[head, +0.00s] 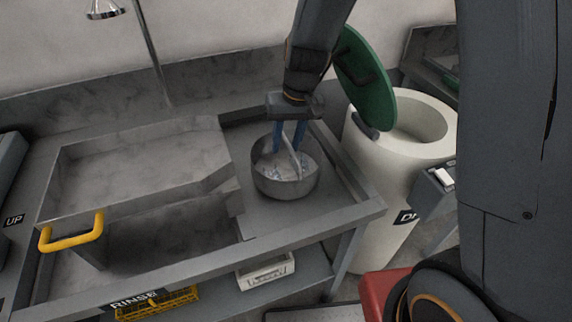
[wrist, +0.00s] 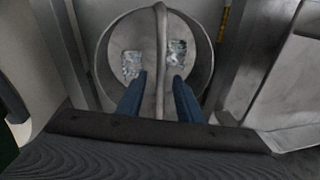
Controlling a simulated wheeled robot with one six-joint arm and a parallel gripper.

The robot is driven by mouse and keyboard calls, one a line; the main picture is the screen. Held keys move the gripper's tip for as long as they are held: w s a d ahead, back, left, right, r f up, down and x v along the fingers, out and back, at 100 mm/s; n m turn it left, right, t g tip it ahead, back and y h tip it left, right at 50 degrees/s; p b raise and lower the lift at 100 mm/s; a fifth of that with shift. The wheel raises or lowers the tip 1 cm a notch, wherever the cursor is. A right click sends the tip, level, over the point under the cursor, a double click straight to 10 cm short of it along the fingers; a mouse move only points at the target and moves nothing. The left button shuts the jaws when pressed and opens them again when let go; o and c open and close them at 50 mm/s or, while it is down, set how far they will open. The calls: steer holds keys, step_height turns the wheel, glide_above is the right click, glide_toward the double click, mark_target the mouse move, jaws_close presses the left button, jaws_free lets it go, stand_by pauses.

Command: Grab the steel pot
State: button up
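The steel pot (head: 287,187) stands on the grey bench, right of the sink. It is round, with a bar-like handle across its top. In the wrist view the pot (wrist: 207,62) is at the upper middle, and its handle (wrist: 161,45) runs up the picture between my fingers. My gripper (head: 288,142) points down over the pot, its blue fingers reaching to its opening. In the wrist view my gripper (wrist: 160,82) is open, one finger on each side of the handle, with gaps showing. Bright mottled patches show inside the pot; I cannot tell what they are.
The sink (head: 140,165) with a yellow handle (head: 72,240) lies left of the pot. A white drum (head: 385,170) with a raised green lid (head: 365,80) stands close on the right. A white crate (head: 265,271) and a yellow basket (head: 170,302) are on the shelf below.

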jaws_close()
stand_by(1.5)
